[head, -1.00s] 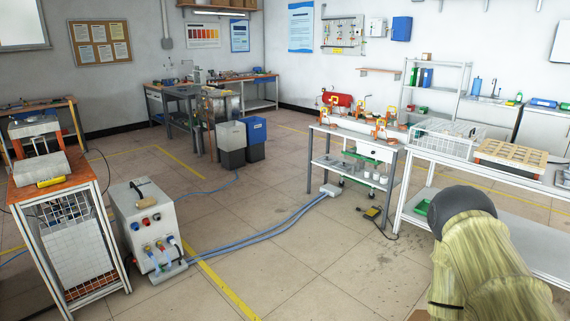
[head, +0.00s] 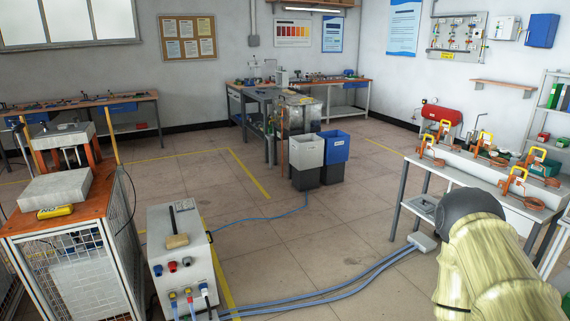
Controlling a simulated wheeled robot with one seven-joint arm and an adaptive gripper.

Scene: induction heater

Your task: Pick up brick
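A small tan block (head: 177,241), which may be the brick, lies on top of the white cabinet (head: 160,222) at the lower left in the head view. It is small in the picture, so I cannot be sure what it is. Nothing touches it from above. My arm, in a pale yellow cover with a dark rounded joint, shows at the lower right, well apart from the block. My gripper is not in the frame.
Blue cables (head: 335,285) run across the floor from the cabinet. An orange-topped bench (head: 100,205) with a grey slab (head: 57,188) stands left. A workbench (head: 455,178) with orange clamps stands right. White and blue bins (head: 335,148) stand behind open floor.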

